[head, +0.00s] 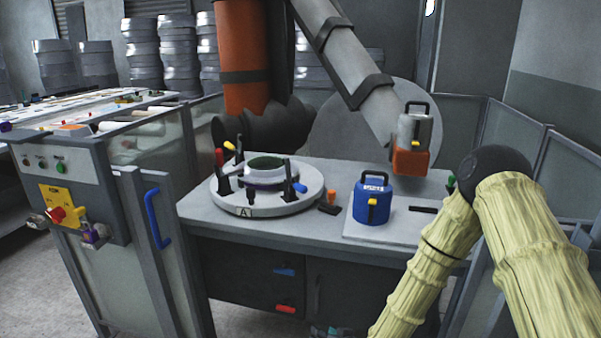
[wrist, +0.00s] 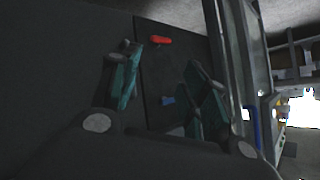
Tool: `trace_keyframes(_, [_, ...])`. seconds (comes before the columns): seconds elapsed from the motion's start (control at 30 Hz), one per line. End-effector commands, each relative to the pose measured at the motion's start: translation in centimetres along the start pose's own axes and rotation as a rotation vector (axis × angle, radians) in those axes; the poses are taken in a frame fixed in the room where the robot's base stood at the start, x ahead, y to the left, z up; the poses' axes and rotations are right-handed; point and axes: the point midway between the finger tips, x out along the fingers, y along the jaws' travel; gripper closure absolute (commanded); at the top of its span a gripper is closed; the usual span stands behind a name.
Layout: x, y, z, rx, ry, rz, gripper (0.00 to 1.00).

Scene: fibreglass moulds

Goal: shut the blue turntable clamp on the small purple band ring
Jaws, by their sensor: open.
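The round pale turntable (head: 246,212), marked A, lies on the grey bench. A ring-shaped mould (head: 288,172) with a green inside stands on it, with a thin purple band (head: 262,186) low on its side. Upright clamps surround it: one with a red handle (head: 219,157), one with a yellow tip (head: 229,145) and a black one (head: 289,185).
A blue container (head: 373,205) and a grey-and-orange canister (head: 411,160) stand right of the turntable. The cabinet has a blue handle (head: 284,271) and a red handle (head: 285,309). A glass-panelled guard with a blue bar (head: 153,218) stands left.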

Motion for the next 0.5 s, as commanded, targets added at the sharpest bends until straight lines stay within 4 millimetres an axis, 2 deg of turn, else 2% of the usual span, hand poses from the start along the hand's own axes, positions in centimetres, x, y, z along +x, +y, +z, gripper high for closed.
trace_keyframes(0.03, [-0.7,-1.2,-3.5,-0.003,0.038,-0.014,0.55])
trace_keyframes(0.27, [-1.6,-4.8,-14.8,-0.018,0.196,-0.076,0.55])
trace_keyframes(0.5, [-3.5,-8.3,-26.5,-0.035,0.362,-0.136,0.55])
